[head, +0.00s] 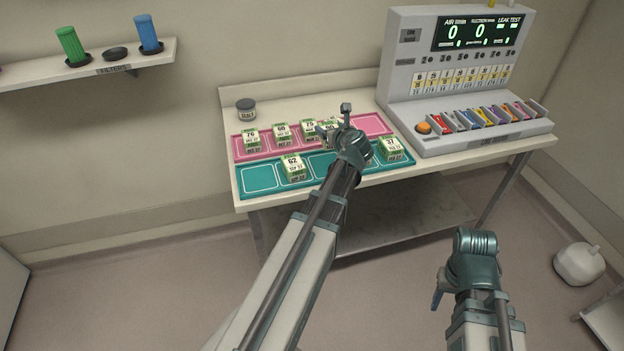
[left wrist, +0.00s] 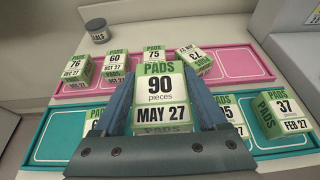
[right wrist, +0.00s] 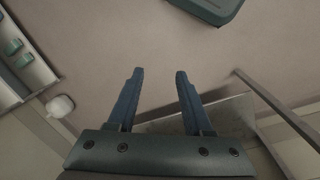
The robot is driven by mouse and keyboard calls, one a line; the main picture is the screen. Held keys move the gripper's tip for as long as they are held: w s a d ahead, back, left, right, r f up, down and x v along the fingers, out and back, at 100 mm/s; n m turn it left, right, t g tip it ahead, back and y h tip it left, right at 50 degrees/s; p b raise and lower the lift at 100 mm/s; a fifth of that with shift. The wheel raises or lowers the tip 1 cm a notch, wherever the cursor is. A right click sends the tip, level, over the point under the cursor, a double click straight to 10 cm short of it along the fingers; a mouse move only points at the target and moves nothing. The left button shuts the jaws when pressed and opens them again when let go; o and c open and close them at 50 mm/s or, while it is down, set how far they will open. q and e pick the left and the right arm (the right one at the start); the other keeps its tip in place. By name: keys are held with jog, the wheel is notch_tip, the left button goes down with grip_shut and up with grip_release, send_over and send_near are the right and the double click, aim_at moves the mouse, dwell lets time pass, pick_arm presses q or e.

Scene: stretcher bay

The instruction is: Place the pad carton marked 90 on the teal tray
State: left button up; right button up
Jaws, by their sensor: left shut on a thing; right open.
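The pad carton marked 90 (left wrist: 160,88) is green and white and stands upright between the fingers of my left gripper (left wrist: 158,100). The gripper is shut on it. In the head view my left gripper (head: 335,122) is over the trays, and its wrist hides part of them. The teal tray (head: 258,178) lies along the table front. It holds the carton marked 62 (head: 293,167), the carton marked 37 (head: 391,149) and another partly hidden carton (left wrist: 232,112). Its leftmost compartment is empty. My right gripper (right wrist: 158,75) is open and empty, low in front of the table.
Behind the teal tray, the pink tray (head: 370,123) holds several cartons, including 76, 60 and 75; its right end is bare. A grey lidded jar (head: 246,109) stands at the back left. A display console (head: 455,85) stands at the right.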

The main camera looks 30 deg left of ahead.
jog(key=o, duration=0.7)
jog(key=shift+s+f+b, duration=0.2)
jog(key=shift+f+b, duration=0.4)
jog(key=shift+s+f+b, duration=0.2)
jog(key=shift+f+b, duration=0.4)
pick_arm(q)
jog(key=s+d+f+b, duration=0.2)
jog(key=s+d+f, duration=0.3)
jog(key=s+d, duration=0.6)
jog(key=w+a, duration=0.3)
jog(key=w+a+f+b, duration=0.1)
jog(key=w+a, duration=0.2)
jog(key=a, duration=0.1)
jog(key=w+a, duration=0.3)
jog(key=w, duration=0.1)
jog(key=shift+a+f+b, duration=0.15)
jog(key=shift+a+b, duration=0.2)
pick_arm(e)
notch_tip(320, 180, down, 4)
jog(key=shift+r, duration=0.1)
pick_arm(q)
jog(key=shift+w+a, duration=0.2)
jog(key=shift+a, duration=0.05)
jog(key=f+b, duration=0.3)
jog(key=shift+w+a+f+b, duration=0.15)
jog(key=shift+a+f+b, duration=0.05)
jog(key=shift+f+b, duration=0.1)
pick_arm(e)
notch_tip(320, 180, down, 4)
jog(key=shift+r, duration=0.2)
